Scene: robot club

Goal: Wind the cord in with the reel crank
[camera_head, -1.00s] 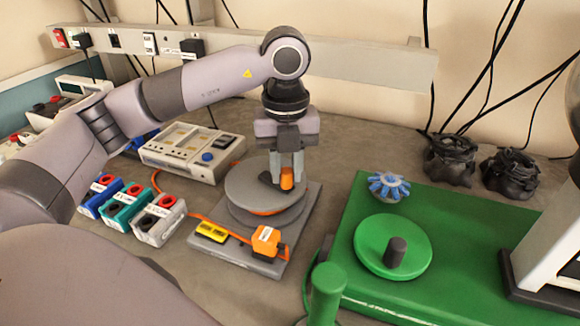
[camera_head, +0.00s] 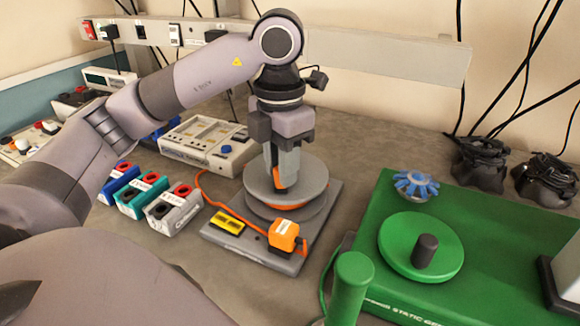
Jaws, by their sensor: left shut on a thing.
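The cord reel is a grey round drum (camera_head: 312,178) on a grey base plate (camera_head: 322,212) in the middle of the bench. Orange cord shows between its discs, and a loose length of orange cord (camera_head: 204,190) runs on the bench to the left. An orange block (camera_head: 284,236) with a white label sits at the front of the plate. My left gripper (camera_head: 281,180) points down over the reel, shut on the orange crank knob (camera_head: 276,177). The fingers hide most of the knob and crank. My right gripper is not in view.
Blue, teal and grey terminal boxes (camera_head: 172,210) stand left, a meter unit (camera_head: 208,146) behind. A green machine (camera_head: 480,235) with a disc and knob stands close on the right. Black cord bundles (camera_head: 478,165) lie behind.

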